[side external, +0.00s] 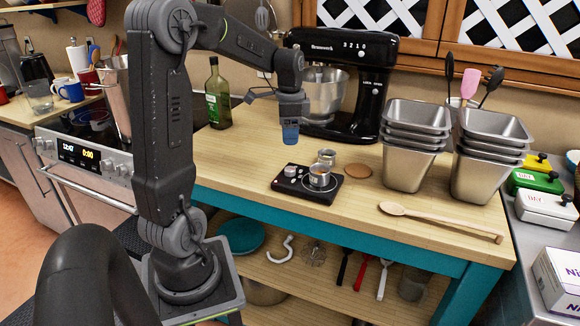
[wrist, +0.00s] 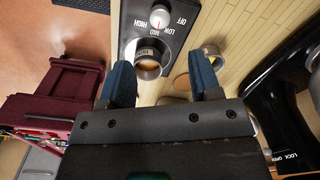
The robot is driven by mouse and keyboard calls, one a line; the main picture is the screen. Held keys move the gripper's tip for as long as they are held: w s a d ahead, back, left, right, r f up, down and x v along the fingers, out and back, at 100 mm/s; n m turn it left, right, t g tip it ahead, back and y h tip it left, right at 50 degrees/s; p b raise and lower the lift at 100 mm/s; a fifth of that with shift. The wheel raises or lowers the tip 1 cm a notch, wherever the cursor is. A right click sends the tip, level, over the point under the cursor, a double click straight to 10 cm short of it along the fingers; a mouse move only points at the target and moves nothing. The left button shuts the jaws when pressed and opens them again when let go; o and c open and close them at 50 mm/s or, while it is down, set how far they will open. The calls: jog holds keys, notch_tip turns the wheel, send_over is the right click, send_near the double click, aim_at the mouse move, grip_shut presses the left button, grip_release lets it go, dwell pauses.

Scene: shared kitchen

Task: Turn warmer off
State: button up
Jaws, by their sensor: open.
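The warmer (side external: 331,196) is a small black slab on the wooden table, with a pale knob (side external: 290,171) at its left end. The wrist view shows the knob (wrist: 158,16) beside the printed words OFF, LOW, MID and HIGH. A small red mark on the knob seems to face MID, but it is too small to be sure. A small metal cup (side external: 319,178) stands on the warmer's plate. My gripper (side external: 290,134) points down, above and behind the warmer, apart from it. Its blue fingers (wrist: 163,80) are spread with nothing between them.
A second metal cup (side external: 327,156) and a brown disc (side external: 358,170) are behind the warmer. A black stand mixer (side external: 372,90) stands at the back, and stacked metal pans (side external: 410,150) to the right. A wooden spoon (side external: 440,220) lies at front right. A green bottle (side external: 218,98) is left.

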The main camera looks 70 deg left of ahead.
aim_at(290, 168)
notch_tip(290, 168, down, 11)
jog(key=shift+a+r, duration=0.1)
jog(key=shift+a, duration=0.05)
jog(key=shift+c, duration=0.3)
jog(key=c, duration=0.9)
